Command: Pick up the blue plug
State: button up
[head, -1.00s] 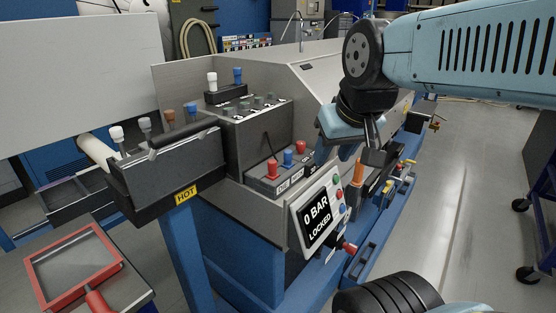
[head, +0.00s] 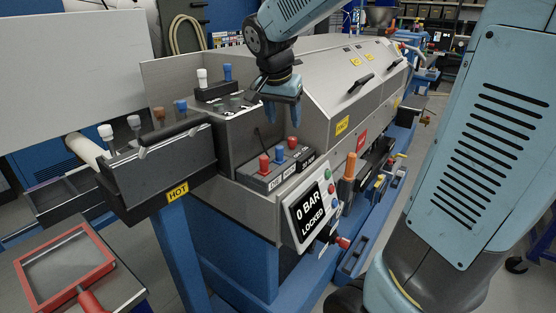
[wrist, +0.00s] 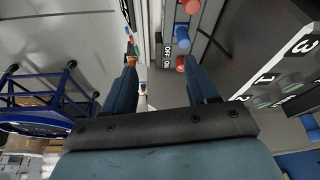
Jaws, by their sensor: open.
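Several blue plugs show in the head view. One blue plug (head: 279,154) stands between two red plugs (head: 264,164) on a low labelled box. Another blue plug (head: 228,72) stands on the back rack, and another blue plug (head: 181,107) stands in the front rack. My gripper (head: 283,116) is open and empty, pointing down above the low box. In the wrist view the open fingers (wrist: 160,70) show, with the low box's blue plug (wrist: 182,36) beyond the right finger, apart from it.
A grey stepped housing (head: 229,137) stands behind the low box. A tilted screen (head: 309,215) reads "0 BAR LOCKED". A front rack marked HOT (head: 177,193) is at left. A long grey machine cover (head: 330,75) lies behind my gripper.

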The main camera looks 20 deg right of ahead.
jog(key=m+h, duration=0.1)
jog(key=m, duration=0.1)
send_near(279, 147)
notch_tip(279, 147, up, 3)
jog(key=s, duration=0.1)
jog(key=x, duration=0.6)
jog(key=a+x, duration=0.1)
jog(key=x, duration=0.2)
jog(key=shift+s+f, duration=0.1)
jog(key=shift+x, duration=2.65)
grip_shut()
